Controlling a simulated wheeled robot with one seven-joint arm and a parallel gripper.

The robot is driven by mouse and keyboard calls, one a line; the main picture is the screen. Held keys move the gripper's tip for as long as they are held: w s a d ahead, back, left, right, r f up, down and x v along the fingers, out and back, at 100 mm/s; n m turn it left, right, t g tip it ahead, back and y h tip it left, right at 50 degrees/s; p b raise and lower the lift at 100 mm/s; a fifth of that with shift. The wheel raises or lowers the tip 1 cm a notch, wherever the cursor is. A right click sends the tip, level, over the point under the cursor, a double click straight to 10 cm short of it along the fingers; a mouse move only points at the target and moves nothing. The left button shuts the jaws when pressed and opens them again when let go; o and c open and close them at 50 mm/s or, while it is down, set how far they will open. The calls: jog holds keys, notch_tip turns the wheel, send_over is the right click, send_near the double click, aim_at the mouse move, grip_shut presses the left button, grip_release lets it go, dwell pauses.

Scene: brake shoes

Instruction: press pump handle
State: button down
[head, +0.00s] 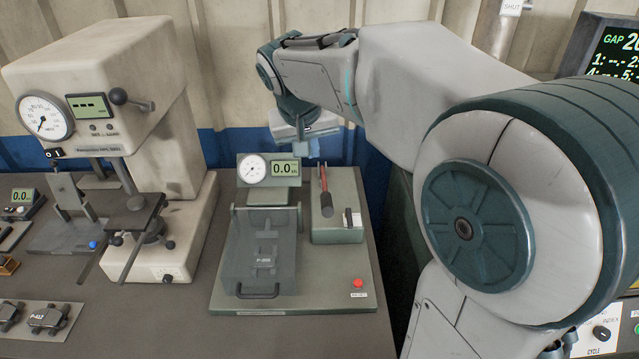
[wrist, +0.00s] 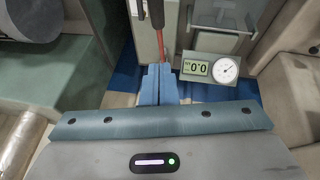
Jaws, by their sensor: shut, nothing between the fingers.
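My gripper (head: 306,150) is above and behind the fixture in the head view, to the left of the handle's top. Its blue fingers (wrist: 158,70) are together and empty. I cannot tell whether they touch the handle; they appear apart from it.
The fixture has a gauge and 0.0 display (head: 269,168), a clear guard (head: 264,250) with a dark bar handle, and a red button (head: 358,283). A large press (head: 110,110) stands at left. A screen (head: 615,55) is at the upper right.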

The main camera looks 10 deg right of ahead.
jog(key=p, duration=0.2)
send_over(324, 197)
jog(key=a, duration=0.1)
notch_tip(324, 197, down, 9)
jog(key=shift+s+d+f, duration=0.1)
jog(key=shift+s+f, duration=0.15)
jog(key=shift+f, duration=0.4)
jog(key=shift+s+a+f, duration=0.1)
jog(key=shift+s+f, duration=0.2)
jog(key=shift+f, duration=0.3)
jog(key=shift+s+d+f, duration=0.1)
jog(key=shift+s+f, duration=0.15)
jog(key=shift+f, duration=0.4)
